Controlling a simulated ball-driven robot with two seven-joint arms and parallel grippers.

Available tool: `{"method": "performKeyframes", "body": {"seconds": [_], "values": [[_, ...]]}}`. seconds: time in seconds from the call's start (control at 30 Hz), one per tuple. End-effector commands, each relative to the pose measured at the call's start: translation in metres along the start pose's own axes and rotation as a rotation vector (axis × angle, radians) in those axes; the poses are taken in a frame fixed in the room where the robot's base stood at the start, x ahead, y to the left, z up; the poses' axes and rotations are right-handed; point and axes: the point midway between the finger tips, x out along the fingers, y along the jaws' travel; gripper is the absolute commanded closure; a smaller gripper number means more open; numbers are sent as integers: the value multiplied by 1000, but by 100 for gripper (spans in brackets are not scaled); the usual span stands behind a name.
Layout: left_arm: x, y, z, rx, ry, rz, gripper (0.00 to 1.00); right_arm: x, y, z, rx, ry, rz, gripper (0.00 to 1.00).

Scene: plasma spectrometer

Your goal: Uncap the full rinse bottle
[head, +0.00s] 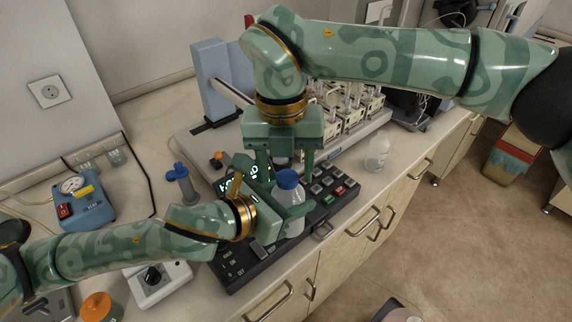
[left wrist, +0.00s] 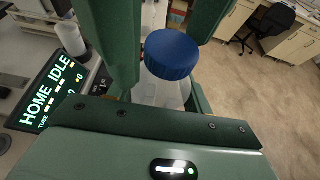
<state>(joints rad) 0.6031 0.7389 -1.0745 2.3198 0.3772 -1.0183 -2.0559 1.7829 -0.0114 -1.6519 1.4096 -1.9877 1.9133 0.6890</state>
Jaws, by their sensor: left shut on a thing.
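A clear bottle (head: 293,221) with a blue cap (head: 288,179) stands upright in my left gripper (head: 286,214), above the front of the black keypad panel. The left wrist view shows the cap (left wrist: 172,54) seated on the bottle (left wrist: 160,91). The bottle's fill level is hard to tell. My right gripper (head: 285,168) points down from above, its fingers spread apart close to the capped bottle. Those fingers do not appear to touch the cap. The right gripper's fingers also show at the top of the left wrist view.
Another clear bottle (head: 377,154) stands on the bench at the right, near the front edge. The black keypad panel (head: 231,270) lies beneath the grippers. A rack of vials (head: 352,112) stands behind. A blue device (head: 84,203) and an orange-lidded jar (head: 100,308) are at left.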

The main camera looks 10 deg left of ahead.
Motion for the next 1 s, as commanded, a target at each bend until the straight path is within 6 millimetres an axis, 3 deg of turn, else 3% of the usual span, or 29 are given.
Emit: {"method": "performKeyframes", "body": {"seconds": [0.2, 0.43, 0.6, 0.83, 1.0], "values": [[0, 1, 1, 0, -1, 2, 100, -3, 0, 0, 1, 0, -1, 46], [0, 1, 1, 0, -1, 3, 100, -36, 0, 0, 2, -1, -1, 46], [0, 1, 1, 0, -1, 3, 100, -47, 0, 0, 17, 1, 0, 49], [0, 1, 1, 0, -1, 3, 100, -75, -1, -2, 354, 0, 12, 49], [0, 1, 1, 0, -1, 3, 100, -66, -2, -2, 421, 3, 12, 49]]}}
